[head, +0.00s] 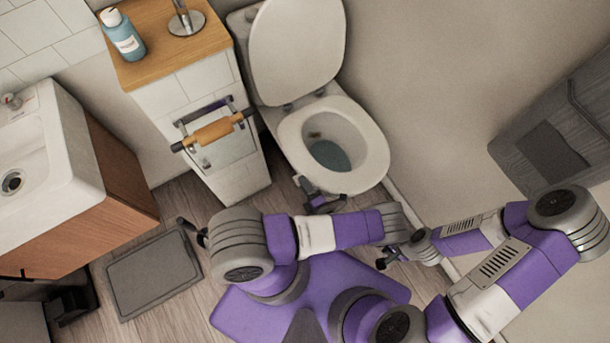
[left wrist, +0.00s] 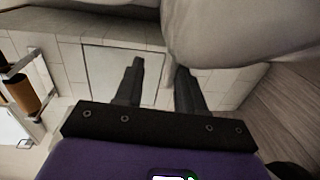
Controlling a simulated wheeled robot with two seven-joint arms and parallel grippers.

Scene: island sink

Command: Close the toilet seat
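The white toilet (head: 372,165) stands against the wall at the top middle of the head view. Its lid (head: 298,50) is raised, leaning back toward the cistern. The seat ring (head: 298,137) lies flat on the bowl, with water visible inside. My left gripper (head: 322,204) is just in front of the bowl's front rim, low and empty. In the left wrist view its fingers (left wrist: 158,85) are apart, with the pale underside of the toilet (left wrist: 240,35) above them at right. My right gripper (head: 384,262) is farther back near the right wall; its finger opening is too small to judge.
A tiled cabinet (head: 190,95) with a wooden top and a toilet roll holder (head: 215,130) stands left of the toilet. A blue bottle (head: 124,36) is on it. A sink (head: 45,150) and a grey mat (head: 153,275) are at left. A grey wall unit (head: 555,140) is at right.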

